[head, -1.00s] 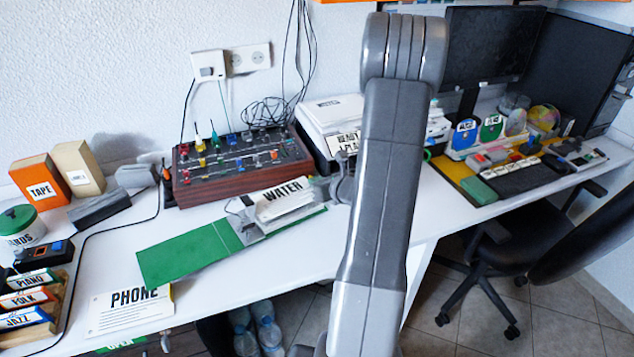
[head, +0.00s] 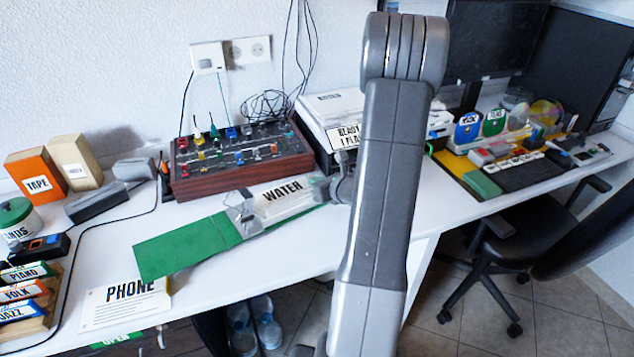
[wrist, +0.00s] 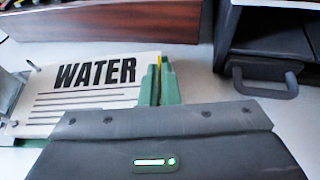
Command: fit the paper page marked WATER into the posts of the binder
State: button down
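The paper page marked WATER (head: 284,198) lies nearly level over the right part of the open green binder (head: 185,247). In the wrist view, the page (wrist: 95,90) has its left end at the binder's metal post mechanism (wrist: 14,92). One thin post (wrist: 33,66) shows by the page's far left corner. I cannot tell whether the holes are around the posts. My gripper (wrist: 160,84), with green fingers, is at the page's right end and appears shut on it. The arm hides part of the gripper in the head view.
A PHONE sheet (head: 125,302) lies near the front edge. Behind the binder stand a wooden mixer box (head: 240,160) and a printer (head: 338,115). Orange and tan boxes (head: 38,178) stand at the left.

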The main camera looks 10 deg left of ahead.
jog(key=c, duration=1.6)
grip_release()
jog(key=shift+d, duration=0.1)
jog(key=p+v, duration=0.1)
jog(key=v, duration=1.2)
jog(key=shift+s+d, duration=0.15)
jog(key=shift+s, duration=0.15)
jog(key=shift+r, duration=0.1)
jog(key=b+x, duration=0.1)
jog(key=x, duration=1.2)
jog(key=shift+w, duration=0.1)
jog(key=shift+w+a, duration=0.25)
jog(key=shift+a, duration=0.1)
jog(key=shift+d+r+p, duration=0.1)
jog(key=shift+r+p, duration=0.2)
jog(key=shift+p, duration=0.2)
